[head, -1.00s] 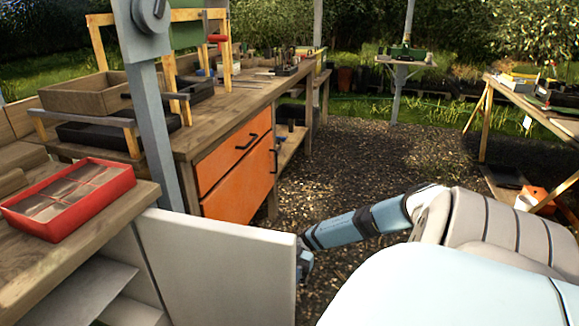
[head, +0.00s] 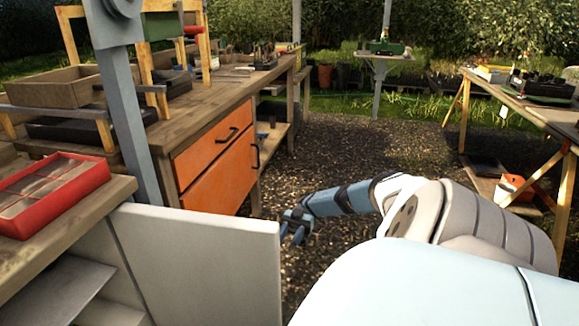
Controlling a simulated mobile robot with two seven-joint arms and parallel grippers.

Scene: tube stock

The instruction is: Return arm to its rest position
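My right arm comes in from the lower right, over the gravel. Its blue-grey gripper (head: 292,235) is just right of the white cabinet door's outer edge, pointing down and left. Its two fingers show small, with a gap between them, and I see nothing held. My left gripper is not in view.
The open white cabinet door (head: 205,262) stands close to the left of my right gripper. A red tray (head: 45,215) lies on the wooden counter at left. Behind are a workbench with orange drawers (head: 218,165) and a trestle table (head: 540,108). The gravel (head: 345,160) between is clear.

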